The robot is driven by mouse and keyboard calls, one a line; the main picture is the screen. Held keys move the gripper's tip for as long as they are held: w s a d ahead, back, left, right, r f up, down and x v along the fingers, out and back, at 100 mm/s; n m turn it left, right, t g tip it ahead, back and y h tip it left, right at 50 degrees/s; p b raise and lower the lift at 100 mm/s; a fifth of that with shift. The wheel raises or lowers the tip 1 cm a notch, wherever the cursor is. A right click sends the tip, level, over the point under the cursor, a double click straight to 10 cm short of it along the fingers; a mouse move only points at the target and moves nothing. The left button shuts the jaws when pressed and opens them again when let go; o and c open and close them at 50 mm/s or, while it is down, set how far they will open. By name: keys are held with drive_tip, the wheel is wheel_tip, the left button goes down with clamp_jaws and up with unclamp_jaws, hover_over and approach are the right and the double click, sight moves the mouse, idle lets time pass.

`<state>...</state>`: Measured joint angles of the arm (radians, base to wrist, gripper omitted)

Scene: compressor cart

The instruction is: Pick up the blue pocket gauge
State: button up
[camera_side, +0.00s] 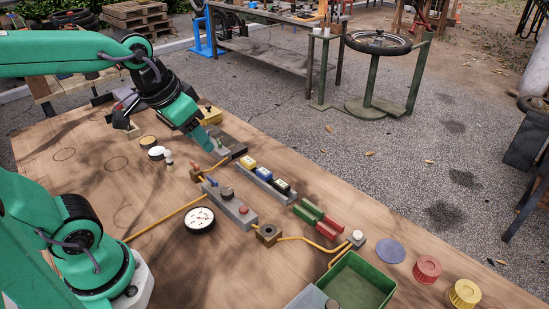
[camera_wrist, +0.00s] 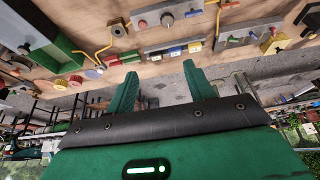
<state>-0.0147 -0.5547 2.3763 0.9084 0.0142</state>
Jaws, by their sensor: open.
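The blue pocket gauge looks to be the small blue block with a pale top (camera_side: 265,174), in the middle of a grey rack (camera_side: 272,187). A yellow block (camera_side: 248,162) and a black block (camera_side: 282,187) sit on either side of it. In the wrist view the blue block (camera_wrist: 175,51) shows beyond the fingertips, small and apart from them. My gripper (camera_side: 210,147) is above the far left part of the table, left of and behind the rack. In the wrist view my gripper (camera_wrist: 160,72) has its two green fingers spread with nothing between them.
A grey box with knobs (camera_side: 236,208) and a round dial (camera_side: 199,220) stand in front of the rack. Green and red holders (camera_side: 318,219) lie to its right. A green tray (camera_side: 357,285) is at the front right. A yellow hose (camera_side: 165,218) crosses the table.

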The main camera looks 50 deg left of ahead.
drive_tip(key=w+a+f+g, duration=0.2)
drive_tip(key=w+f+g, duration=0.15)
drive_tip(key=w, duration=0.75)
drive_tip(key=g, duration=0.1)
hover_over(264, 171)
drive_tip(key=shift+s+a+f, duration=0.1)
drive_tip(key=shift+f, duration=2.65)
drive_tip(key=shift+s+f, duration=0.1)
drive_tip(key=shift+f, duration=2.65)
drive_tip(key=shift+w+f, duration=0.15)
drive_tip(key=shift+f, duration=1.8)
drive_tip(key=shift+w+f, duration=0.1)
drive_tip(key=shift+f, duration=1.85)
drive_tip(key=shift+c, duration=0.4)
drive_tip(key=c, duration=0.7)
